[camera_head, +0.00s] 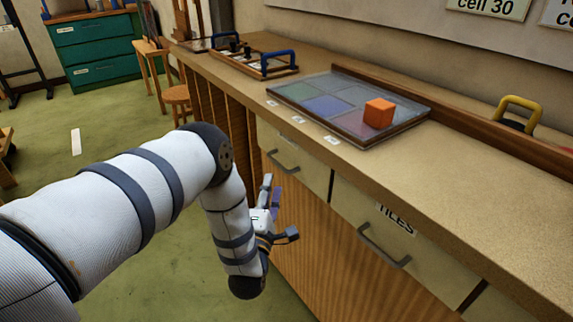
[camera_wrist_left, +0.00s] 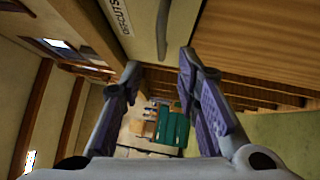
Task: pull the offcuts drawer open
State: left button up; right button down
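The offcuts drawer (camera_head: 305,170) is a cream drawer front under the countertop with a dark bar handle (camera_head: 283,161). It looks shut, flush with the cabinet. In the left wrist view its label (camera_wrist_left: 120,14), partly cut off, and its handle (camera_wrist_left: 163,28) show at the top. My left gripper (camera_head: 280,208) is in front of the cabinet, below and apart from the handle. In the left wrist view my left gripper (camera_wrist_left: 160,62) has its two fingers spread with nothing between them; the handle lies just beyond the fingertips. My right gripper is not in view.
A drawer labelled TILES (camera_head: 400,245) with its own handle (camera_head: 384,246) is to the right. On the countertop (camera_head: 480,190) are a leaded panel (camera_head: 325,105) with an orange cube (camera_head: 379,113) and a blue-handled tray (camera_head: 250,60).

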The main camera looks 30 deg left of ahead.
pick_arm(q)
jog(key=f+x, duration=0.1)
jog(key=x, duration=0.7)
jog(key=shift+r+b, duration=0.3)
jog(key=shift+r, duration=0.1)
grip_shut()
